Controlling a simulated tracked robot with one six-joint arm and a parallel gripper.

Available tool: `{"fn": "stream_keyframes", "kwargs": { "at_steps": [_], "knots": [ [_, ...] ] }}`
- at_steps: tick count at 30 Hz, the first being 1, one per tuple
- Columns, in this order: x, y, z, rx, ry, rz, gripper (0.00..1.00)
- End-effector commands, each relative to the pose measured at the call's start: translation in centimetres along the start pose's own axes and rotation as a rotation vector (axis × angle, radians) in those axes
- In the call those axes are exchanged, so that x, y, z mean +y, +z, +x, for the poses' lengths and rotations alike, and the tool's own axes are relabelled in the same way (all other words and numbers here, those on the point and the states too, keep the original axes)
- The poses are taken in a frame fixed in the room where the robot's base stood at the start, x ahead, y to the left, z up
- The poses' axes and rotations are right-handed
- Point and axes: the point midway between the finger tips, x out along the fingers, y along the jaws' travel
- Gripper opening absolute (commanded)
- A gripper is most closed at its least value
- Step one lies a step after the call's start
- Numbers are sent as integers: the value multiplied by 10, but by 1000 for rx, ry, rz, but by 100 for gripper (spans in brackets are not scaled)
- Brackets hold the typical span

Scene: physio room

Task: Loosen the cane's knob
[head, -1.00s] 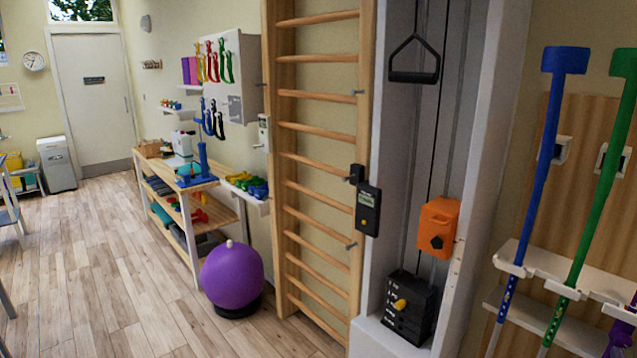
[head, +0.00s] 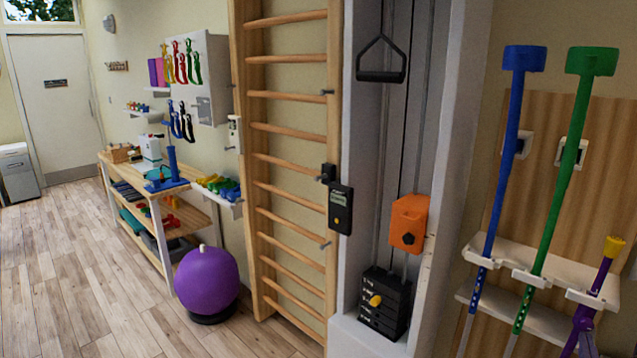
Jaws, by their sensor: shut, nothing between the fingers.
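A blue cane (head: 507,140) and a green cane (head: 563,165) stand tilted in the white rack at the right of the head view. Both have flat-topped handles and rows of holes low on their shafts. A purple cane or pole (head: 603,276) with a yellow top (head: 613,247) sits lower at the right edge. A purple part, perhaps a knob or clamp (head: 583,324), shows on it, partly cut off by the bottom of the picture. I cannot tell which cane the task means. My gripper is not in view.
The white rack (head: 540,278) is fixed to a wooden wall panel. Left of it stands a pulley column with an orange block (head: 408,223) and black weights (head: 385,301). Wall bars (head: 290,127), a purple ball (head: 207,282) and a wooden shelf table follow. The floor (head: 80,270) at left is clear.

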Motion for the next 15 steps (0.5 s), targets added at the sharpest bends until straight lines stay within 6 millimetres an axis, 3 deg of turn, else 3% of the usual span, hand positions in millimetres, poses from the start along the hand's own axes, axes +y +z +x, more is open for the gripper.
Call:
{"fn": "stream_keyframes", "kwargs": {
  "at_steps": [5,15],
  "knots": [
    [0,1,-2,-3,0,1,0],
    [0,2,-29,-5,0,0,0]
  ]
}}
